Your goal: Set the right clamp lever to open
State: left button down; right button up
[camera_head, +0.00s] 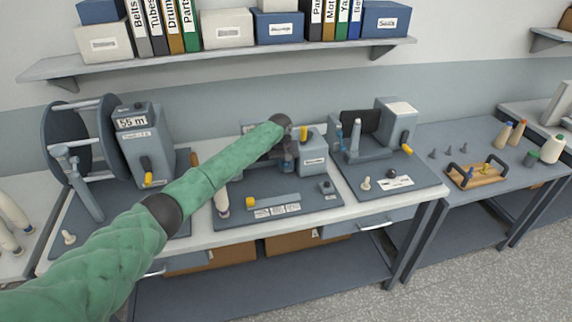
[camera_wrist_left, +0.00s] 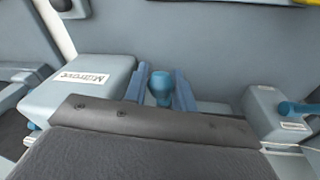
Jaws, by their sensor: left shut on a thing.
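My left gripper (camera_head: 287,164) reaches in at the middle station on the bench, at the end of my green-sleeved arm. In the left wrist view its two blue fingers (camera_wrist_left: 161,88) are on either side of a blue rounded lever knob (camera_wrist_left: 160,84) and shut on it. A second blue lever (camera_wrist_left: 298,108) stands on a grey block to the right in that view, apart from the gripper. I cannot tell for sure which of the two is the right clamp lever, nor its setting. My forearm and the dark gripper body hide part of the station. My right gripper is not in view.
A grey labelled box (camera_wrist_left: 78,92) is close to the left of my fingers in the wrist view. In the head view a spool stand (camera_head: 85,150) is left, and another machine (camera_head: 395,125) is right. A shelf (camera_head: 220,60) runs above. The tray front (camera_head: 300,212) is partly clear.

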pick_arm(q)
jog(key=f+t, duration=0.1)
jog(key=s+f+t+b, duration=0.1)
jog(key=shift+d+t+y, duration=0.15)
jog(key=shift+t+y, duration=0.25)
jog(key=shift+f+t+y+b, duration=0.4)
jog(key=shift+f+t+b, duration=0.25)
jog(key=shift+t+b, duration=0.4)
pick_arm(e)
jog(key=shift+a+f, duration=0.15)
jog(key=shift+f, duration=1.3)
pick_arm(q)
jog(key=shift+f+t, duration=0.1)
jog(key=shift+t, duration=0.15)
jog(key=c, duration=1.2)
grip_release()
jog(key=shift+s, duration=0.1)
jog(key=shift+c, duration=0.2)
jog(key=shift+o, duration=0.4)
jog(key=shift+r, duration=0.25)
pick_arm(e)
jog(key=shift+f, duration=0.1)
